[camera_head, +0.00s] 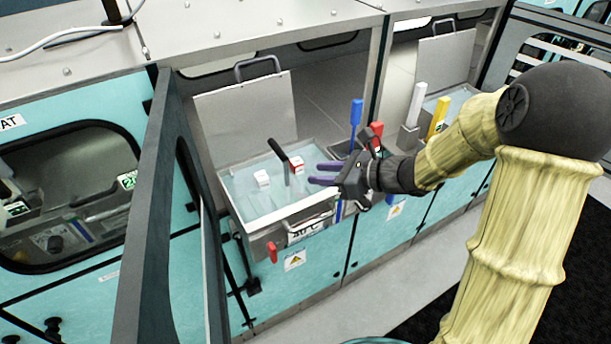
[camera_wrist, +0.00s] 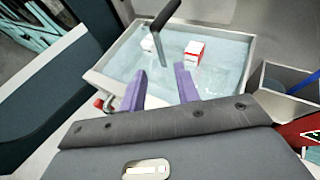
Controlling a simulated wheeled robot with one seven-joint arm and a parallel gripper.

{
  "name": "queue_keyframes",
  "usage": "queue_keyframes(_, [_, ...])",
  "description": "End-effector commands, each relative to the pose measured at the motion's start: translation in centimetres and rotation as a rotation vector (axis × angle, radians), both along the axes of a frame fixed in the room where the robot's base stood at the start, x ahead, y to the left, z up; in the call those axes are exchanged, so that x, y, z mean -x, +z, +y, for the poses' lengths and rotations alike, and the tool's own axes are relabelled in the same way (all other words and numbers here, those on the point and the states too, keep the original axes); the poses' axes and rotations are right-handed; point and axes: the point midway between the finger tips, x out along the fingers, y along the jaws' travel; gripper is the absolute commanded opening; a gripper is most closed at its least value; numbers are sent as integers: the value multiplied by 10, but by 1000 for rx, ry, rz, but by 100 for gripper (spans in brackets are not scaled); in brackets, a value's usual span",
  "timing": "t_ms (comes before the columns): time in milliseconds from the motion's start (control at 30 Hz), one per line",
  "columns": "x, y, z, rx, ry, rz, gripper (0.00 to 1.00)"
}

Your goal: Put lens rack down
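A dark hooked handle (camera_head: 278,150) stands up from the liquid bath (camera_head: 233,198); it may belong to the lens rack, whose body I cannot make out clearly. In the wrist view the dark handle (camera_wrist: 160,35) rises just beyond the fingertips. My gripper (camera_head: 316,173) is at the right side of the bath, over its rim. Its two purple fingers are apart with nothing between them in the wrist view (camera_wrist: 158,82). A white block (camera_head: 262,178) and a red-and-white block (camera_head: 296,164) show at the bath, near the handle.
The bath's lid (camera_head: 245,110) is raised behind it. A grey bin with a blue-handled tool (camera_head: 356,112) is to the right, with a red item (camera_head: 376,130) close to my gripper. An open dark-framed door (camera_head: 150,215) stands at left.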

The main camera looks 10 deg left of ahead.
Motion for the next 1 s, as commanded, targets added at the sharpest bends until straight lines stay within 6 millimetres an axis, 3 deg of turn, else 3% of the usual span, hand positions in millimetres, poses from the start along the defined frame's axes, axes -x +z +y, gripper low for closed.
queue_keyframes(100, [6,7,-20,1,-4,-3,32])
queue_keyframes(300, [12,14,-34,0,-1,0,32])
queue_keyframes(1000, [12,15,-34,2,1,0,32])
